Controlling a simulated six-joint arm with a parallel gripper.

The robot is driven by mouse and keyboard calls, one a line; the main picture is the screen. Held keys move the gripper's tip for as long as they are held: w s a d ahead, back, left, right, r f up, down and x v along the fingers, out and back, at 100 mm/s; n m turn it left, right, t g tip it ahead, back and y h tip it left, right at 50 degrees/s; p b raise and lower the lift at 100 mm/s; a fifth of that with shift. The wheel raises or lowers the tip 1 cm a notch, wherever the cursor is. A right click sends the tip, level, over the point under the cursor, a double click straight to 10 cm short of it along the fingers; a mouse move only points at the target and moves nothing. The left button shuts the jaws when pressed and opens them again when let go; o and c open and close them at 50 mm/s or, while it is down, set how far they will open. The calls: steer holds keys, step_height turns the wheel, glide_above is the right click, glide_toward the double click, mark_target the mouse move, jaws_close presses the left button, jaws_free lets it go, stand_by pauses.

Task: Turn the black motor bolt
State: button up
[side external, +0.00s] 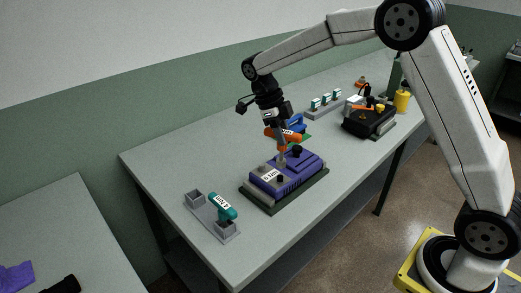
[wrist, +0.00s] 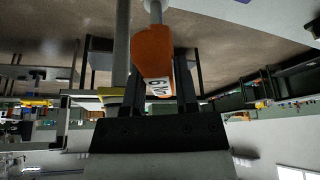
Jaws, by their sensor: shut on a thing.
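My gripper (side external: 270,117) is shut on an orange-handled driver (side external: 284,135) above the purple motor unit. The wrist view shows the orange handle (wrist: 153,55) between my dark fingers, with a white "6 N" label and a grey shaft. The driver points down at the top of the purple motor unit (side external: 288,171), which sits on a dark base (side external: 272,207). A black round knob or bolt (side external: 296,150) stands on top of the unit, close to the driver's tip. I cannot tell whether the tip touches anything.
A teal-handled driver (side external: 222,206) rests in a grey holder (side external: 195,197) at the front left. A black unit (side external: 368,122), a rack with teal pieces (side external: 325,104) and a yellow cylinder (side external: 402,101) stand farther back. The table's left part (side external: 160,160) is clear.

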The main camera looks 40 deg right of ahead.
mark_target(282, 149)
jaws_close()
steer(key=n, duration=0.1)
steer(key=n+h, duration=0.1)
steer(key=n, duration=0.1)
steer(key=shift+d+r+t, duration=0.1)
steer(key=shift+r+t, duration=0.1)
steer(key=shift+t, duration=0.2)
steer(key=n, duration=0.2)
steer(key=n+t+h, duration=0.1)
steer(key=n, duration=0.1)
steer(key=shift+r, duration=0.3)
steer(key=n, duration=0.1)
steer(key=n+t, duration=0.1)
steer(key=n, duration=0.2)
steer(key=shift+r+t+h, duration=0.3)
steer(key=shift+h, duration=0.1)
steer(key=shift+r+n+t, duration=0.2)
steer(key=shift+n+t, duration=0.5)
steer(key=shift+n, duration=1.1)
steer(key=shift+f, duration=0.1)
steer(key=shift+f, duration=2.2)
steer(key=shift+f, duration=1.15)
